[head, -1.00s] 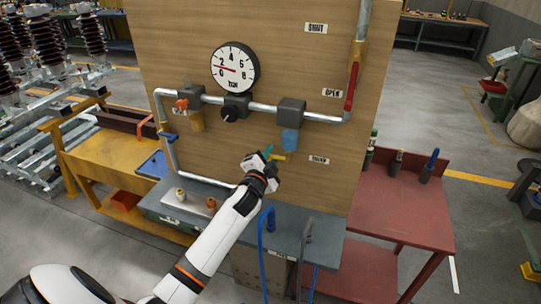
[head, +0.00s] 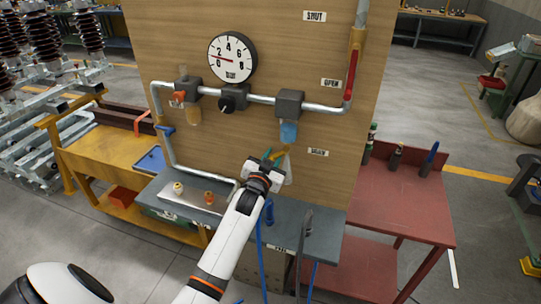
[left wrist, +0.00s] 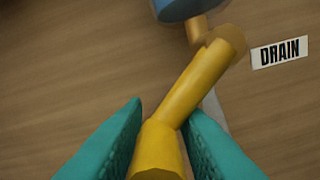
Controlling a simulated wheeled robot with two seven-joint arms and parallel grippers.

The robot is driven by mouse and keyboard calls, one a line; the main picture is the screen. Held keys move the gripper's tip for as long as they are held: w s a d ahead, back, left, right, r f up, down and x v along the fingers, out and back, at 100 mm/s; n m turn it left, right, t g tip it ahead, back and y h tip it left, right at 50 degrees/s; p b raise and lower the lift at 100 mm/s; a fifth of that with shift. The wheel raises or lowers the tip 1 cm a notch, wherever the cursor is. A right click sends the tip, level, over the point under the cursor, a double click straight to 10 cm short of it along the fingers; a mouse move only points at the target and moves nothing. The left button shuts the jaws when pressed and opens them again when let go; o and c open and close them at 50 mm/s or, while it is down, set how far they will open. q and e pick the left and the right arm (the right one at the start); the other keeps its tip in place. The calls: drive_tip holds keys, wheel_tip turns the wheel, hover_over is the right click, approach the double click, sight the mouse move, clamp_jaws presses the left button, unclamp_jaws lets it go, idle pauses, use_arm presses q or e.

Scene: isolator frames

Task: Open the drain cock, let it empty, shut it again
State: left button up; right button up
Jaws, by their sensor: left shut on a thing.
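The yellow drain cock handle (left wrist: 185,95) slants up to the right in the left wrist view, between my teal fingers. My left gripper (left wrist: 162,145) is shut on it; in the head view the gripper (head: 271,160) is at the board below the blue filter bowl (head: 289,132). The bowl's underside (left wrist: 185,8) shows at the top of the wrist view, with a short outlet below it. A white DRAIN label (left wrist: 279,53) is right of the cock. A pale streak (head: 289,170) hangs below the cock, like running liquid. My right gripper is out of view.
The wooden board (head: 220,140) carries a round gauge (head: 232,58), metal pipes and a red lever (head: 351,75) beside an OPEN label. Below is a grey bench (head: 320,215) with blue and grey hoses. A red table (head: 400,200) stands at the right.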

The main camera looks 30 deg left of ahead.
use_arm(q)
drive_tip(key=n, duration=0.3)
drive_tip(key=shift+w+d, duration=0.15)
drive_tip(key=shift+d, duration=0.25)
drive_tip(key=shift+w+d+f+n+p, duration=0.15)
drive_tip(key=shift+d+n, duration=0.3)
drive_tip(key=shift+n, duration=0.7)
drive_tip(key=shift+w+d+f+n+p, duration=0.1)
drive_tip(key=shift+d+n, duration=0.3)
drive_tip(key=shift+n, duration=0.7)
drive_tip(key=shift+w+d+f+n+p, duration=0.15)
drive_tip(key=shift+d+n, duration=0.3)
drive_tip(key=shift+n, duration=0.7)
drive_tip(key=o, duration=0.7)
drive_tip(key=shift+o, duration=0.5)
drive_tip(key=shift+s+f, duration=0.1)
drive_tip(key=shift+f, duration=0.15)
